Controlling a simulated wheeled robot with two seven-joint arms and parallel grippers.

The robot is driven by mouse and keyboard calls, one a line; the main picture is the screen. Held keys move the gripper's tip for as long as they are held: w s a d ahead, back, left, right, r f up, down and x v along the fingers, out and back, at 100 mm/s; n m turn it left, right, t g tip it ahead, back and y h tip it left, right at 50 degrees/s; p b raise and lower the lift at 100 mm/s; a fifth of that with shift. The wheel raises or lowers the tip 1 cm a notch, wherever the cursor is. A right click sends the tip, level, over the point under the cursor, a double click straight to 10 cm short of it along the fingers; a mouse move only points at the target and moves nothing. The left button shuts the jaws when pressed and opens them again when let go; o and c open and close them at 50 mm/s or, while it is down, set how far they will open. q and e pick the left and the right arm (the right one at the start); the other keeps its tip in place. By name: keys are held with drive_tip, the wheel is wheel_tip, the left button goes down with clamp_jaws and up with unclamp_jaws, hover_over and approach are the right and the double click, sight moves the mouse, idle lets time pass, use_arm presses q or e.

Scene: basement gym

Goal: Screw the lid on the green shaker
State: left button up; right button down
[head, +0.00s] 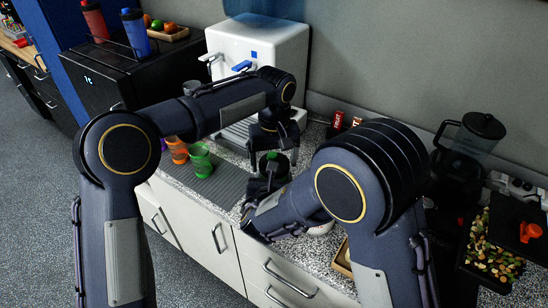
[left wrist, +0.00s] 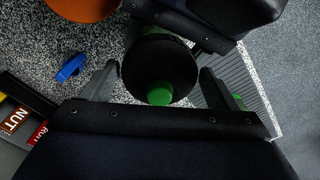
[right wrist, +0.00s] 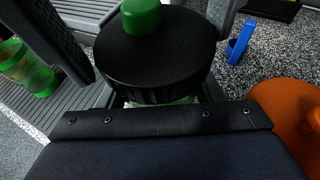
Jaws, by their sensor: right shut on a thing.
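The black lid with a green cap (right wrist: 158,60) sits on top of the green shaker (right wrist: 165,101), of which only a pale green strip shows below the lid. My right gripper (right wrist: 160,98) is shut on the shaker body just under the lid. The lid also shows in the left wrist view (left wrist: 158,68) and, small, in the head view (head: 272,158). My left gripper (left wrist: 160,76) is above the lid, open, with one finger on each side and narrow gaps to the lid's rim. Whether the lid's thread is engaged is hidden.
A green cup (head: 200,160) and an orange cup (head: 177,150) stand left on the ribbed mat (head: 222,186). A blue scoop (right wrist: 240,42) and a round orange thing (right wrist: 288,118) lie close by. Snack bars (head: 338,119), a water dispenser (head: 258,45) and a blender (head: 472,140) stand around.

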use_arm(q)
drive_tip(key=c, duration=0.8)
drive_tip(key=m, duration=0.5)
drive_tip(key=shift+m, duration=0.4)
drive_tip(key=m, duration=0.4)
drive_tip(key=o, duration=1.1)
drive_tip(key=shift+r, duration=2.25)
drive_tip(key=shift+c, duration=0.5)
